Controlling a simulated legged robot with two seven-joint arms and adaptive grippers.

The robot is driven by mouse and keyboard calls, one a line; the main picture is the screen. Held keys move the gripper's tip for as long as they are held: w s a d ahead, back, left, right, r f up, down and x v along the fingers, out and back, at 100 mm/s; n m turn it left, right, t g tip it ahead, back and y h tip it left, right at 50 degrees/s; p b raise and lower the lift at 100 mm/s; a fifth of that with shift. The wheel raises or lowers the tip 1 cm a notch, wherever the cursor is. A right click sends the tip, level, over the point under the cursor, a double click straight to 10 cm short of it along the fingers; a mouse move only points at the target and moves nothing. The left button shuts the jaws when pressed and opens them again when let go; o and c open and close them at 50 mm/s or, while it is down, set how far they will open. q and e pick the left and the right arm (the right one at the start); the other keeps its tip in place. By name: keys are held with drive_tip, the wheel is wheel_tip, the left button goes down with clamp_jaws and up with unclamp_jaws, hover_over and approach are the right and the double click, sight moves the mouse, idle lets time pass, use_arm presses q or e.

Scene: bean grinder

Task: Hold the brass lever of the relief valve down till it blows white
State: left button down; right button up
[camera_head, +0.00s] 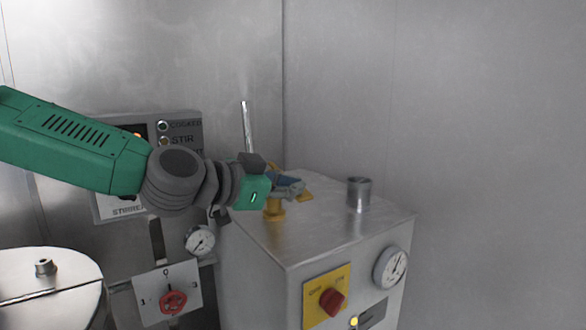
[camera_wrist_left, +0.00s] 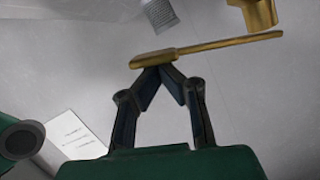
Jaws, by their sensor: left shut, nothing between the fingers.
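The relief valve's brass body (camera_head: 274,208) stands on top of the steel cabinet, partly hidden behind my left gripper (camera_head: 296,187). In the left wrist view the brass lever (camera_wrist_left: 215,46) runs out from near the brass valve body (camera_wrist_left: 258,14) and crosses just beyond the fingertips. My left gripper (camera_wrist_left: 160,72) is shut and empty, its tips meeting at the lever's flat end; they look in contact with it. A thin upright pipe (camera_head: 247,127) rises behind the gripper, with a very faint pale haze above it. My right gripper is not in view.
The steel cabinet (camera_head: 345,238) carries a short metal stub (camera_head: 358,194), a gauge (camera_head: 390,267) and a red knob on a yellow plate (camera_head: 341,288). A control panel (camera_head: 181,135) and a red-handled switch (camera_head: 173,301) are at left. A round steel lid (camera_head: 45,290) is lower left.

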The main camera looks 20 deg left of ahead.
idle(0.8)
use_arm(q)
drive_tip(key=shift+d+r, duration=0.1)
drive_tip(key=shift+r, duration=0.15)
drive_tip(key=s+a+r+p, duration=0.2)
drive_tip(key=s+a+r, duration=0.2)
drive_tip(key=s, duration=0.4)
drive_tip(key=shift+s+a+r, duration=0.35)
drive_tip(key=shift+r, duration=0.4)
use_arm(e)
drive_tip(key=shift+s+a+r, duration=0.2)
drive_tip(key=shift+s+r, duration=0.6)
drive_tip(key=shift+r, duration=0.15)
use_arm(q)
drive_tip(key=shift+w, duration=0.1)
drive_tip(key=shift+a, duration=0.1)
